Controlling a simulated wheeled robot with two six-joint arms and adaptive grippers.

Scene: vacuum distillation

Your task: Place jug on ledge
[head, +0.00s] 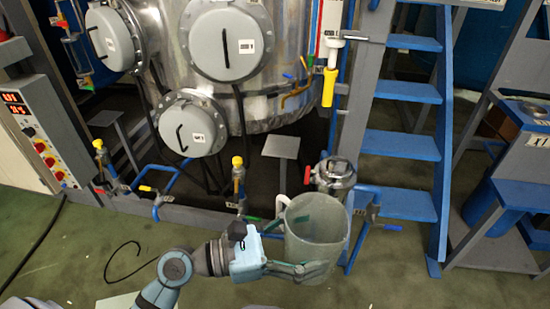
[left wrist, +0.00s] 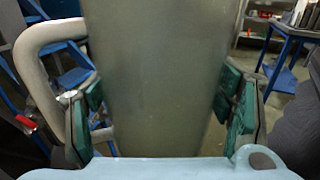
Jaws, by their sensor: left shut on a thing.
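The jug (head: 316,232) is a tall, translucent grey-green vessel with an open top and a pale handle at its upper left. My left gripper (head: 292,246) is shut around the jug's body, one finger on each side, and holds it roughly upright. In the left wrist view the jug (left wrist: 155,75) fills the middle between the green pads of the left gripper (left wrist: 168,110), with its handle (left wrist: 30,65) at the left. A small flat grey plate (head: 281,147) stands below the large tank; I cannot tell whether it is the ledge. My right gripper is not in view.
The steel tank (head: 275,60) stands behind, with valves and blue pipes low in front. A small steel vessel (head: 334,174) is just behind the jug. Blue steps (head: 402,145) rise to the right. A control box (head: 40,130) is at left. Green floor (head: 400,285) is open in front.

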